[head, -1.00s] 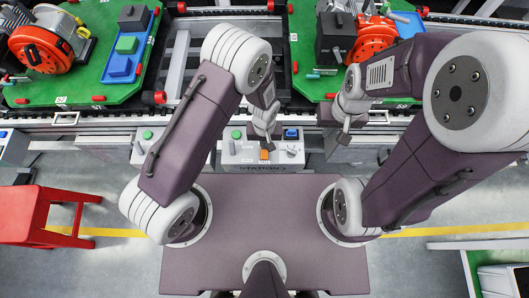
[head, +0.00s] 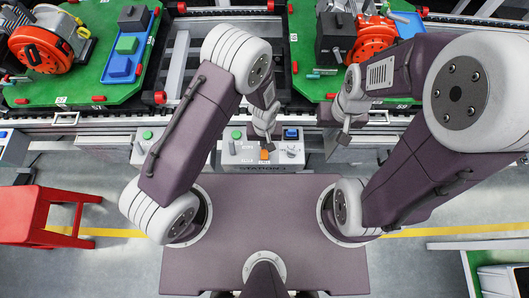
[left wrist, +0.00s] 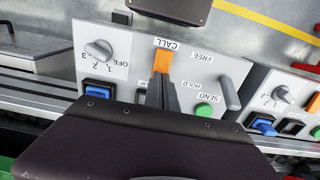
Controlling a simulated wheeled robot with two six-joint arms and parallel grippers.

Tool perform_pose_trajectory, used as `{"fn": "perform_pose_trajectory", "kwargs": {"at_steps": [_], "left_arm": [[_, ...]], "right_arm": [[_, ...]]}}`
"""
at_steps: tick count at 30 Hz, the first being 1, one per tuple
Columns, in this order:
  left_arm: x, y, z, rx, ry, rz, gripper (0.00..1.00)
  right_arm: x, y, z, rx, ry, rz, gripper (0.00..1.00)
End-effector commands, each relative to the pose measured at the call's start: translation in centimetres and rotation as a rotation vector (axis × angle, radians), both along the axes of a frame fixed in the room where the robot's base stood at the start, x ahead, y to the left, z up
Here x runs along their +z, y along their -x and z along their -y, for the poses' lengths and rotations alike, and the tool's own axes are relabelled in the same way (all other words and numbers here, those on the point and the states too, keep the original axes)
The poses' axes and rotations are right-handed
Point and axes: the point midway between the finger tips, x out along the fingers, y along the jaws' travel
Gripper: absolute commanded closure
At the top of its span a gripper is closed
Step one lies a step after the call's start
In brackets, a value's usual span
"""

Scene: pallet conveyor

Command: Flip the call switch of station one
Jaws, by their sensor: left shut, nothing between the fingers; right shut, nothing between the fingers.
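The station panel (head: 240,161) is a grey box in front of the conveyor; its label reads STATION, with the number hard to read. Its orange call switch (head: 264,155) also shows in the left wrist view (left wrist: 162,62), beside the word CALL. My left gripper (head: 267,141) is shut and empty. In the left wrist view its fingertips (left wrist: 160,84) are right at the switch's near end and overlap it; I cannot tell whether they touch. My right gripper (head: 343,141) is shut and empty, to the right of the panel.
The same panel has a green SEND button (left wrist: 204,110), a grey lever (left wrist: 229,94), a rotary knob (left wrist: 98,49) and a blue switch (left wrist: 98,87). Another panel (left wrist: 270,88) stands close beside it. Green pallets (head: 110,92) lie on the conveyor behind. A red stool (head: 30,212) stands at left.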

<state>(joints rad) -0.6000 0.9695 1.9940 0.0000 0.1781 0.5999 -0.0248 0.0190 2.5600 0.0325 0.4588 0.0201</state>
Motion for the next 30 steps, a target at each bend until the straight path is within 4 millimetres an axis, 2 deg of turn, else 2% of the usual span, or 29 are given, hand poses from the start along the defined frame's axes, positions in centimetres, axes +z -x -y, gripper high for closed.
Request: {"fn": "perform_pose_trajectory", "kwargs": {"at_steps": [30], "left_arm": [[-0.89, 0.00, 0.00, 0.000, 0.000, 0.000, 1.00]], "right_arm": [[-0.67, 0.00, 0.00, 0.000, 0.000, 0.000, 1.00]]}}
